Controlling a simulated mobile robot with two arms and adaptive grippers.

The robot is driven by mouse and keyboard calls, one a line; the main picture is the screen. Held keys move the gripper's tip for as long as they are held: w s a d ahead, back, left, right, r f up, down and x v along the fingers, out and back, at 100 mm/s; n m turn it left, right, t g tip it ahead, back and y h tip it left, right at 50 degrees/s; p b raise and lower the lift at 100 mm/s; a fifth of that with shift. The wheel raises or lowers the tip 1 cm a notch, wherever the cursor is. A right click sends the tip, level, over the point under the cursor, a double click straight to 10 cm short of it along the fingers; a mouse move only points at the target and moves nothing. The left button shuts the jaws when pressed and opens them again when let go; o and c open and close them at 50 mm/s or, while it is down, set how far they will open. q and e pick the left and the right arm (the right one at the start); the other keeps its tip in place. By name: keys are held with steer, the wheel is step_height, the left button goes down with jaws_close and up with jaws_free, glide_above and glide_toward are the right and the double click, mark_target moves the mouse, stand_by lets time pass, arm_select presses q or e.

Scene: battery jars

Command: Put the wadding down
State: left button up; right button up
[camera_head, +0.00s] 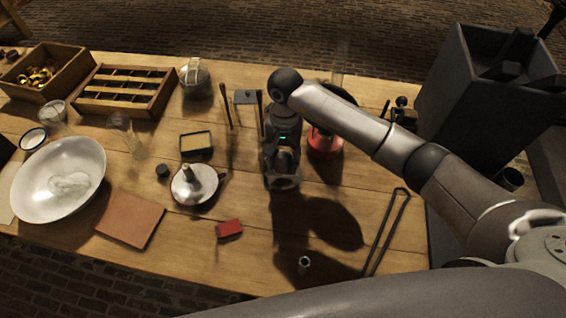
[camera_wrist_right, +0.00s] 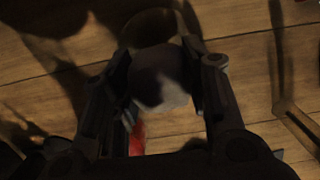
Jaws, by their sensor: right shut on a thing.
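My right gripper (camera_head: 282,180) points down over the middle of the table in the head view. In the right wrist view its two fingers (camera_wrist_right: 160,95) are closed on a soft-looking grey-white lump, the wadding (camera_wrist_right: 165,92), which is largely in shadow. In the head view the gripper mostly hides the wadding. I cannot tell whether the wadding touches anything below it. A white basin (camera_head: 35,208) at the left holds a pale lump or liquid. My left gripper is not in view.
The wooden table (camera_head: 330,215) has bare room right of the gripper. Tongs (camera_head: 388,230) lie at the right, a red block (camera_head: 229,229) left of front. A funnel (camera_head: 195,185), a yellow-filled tin (camera_head: 196,142) and a slotted crate (camera_head: 125,90) stand left. A tall dark bin (camera_head: 465,100) stands right.

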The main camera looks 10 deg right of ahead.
mark_target(283, 166)
step_height(283, 166, down, 2)
steer(key=shift+f+p, duration=0.1)
steer(key=shift+p, duration=0.5)
steer(key=shift+f, duration=0.3)
steer(key=shift+f, duration=0.1)
steer(key=shift+f, duration=0.15)
steer(key=o, duration=0.8)
steer(key=shift+o, duration=0.2)
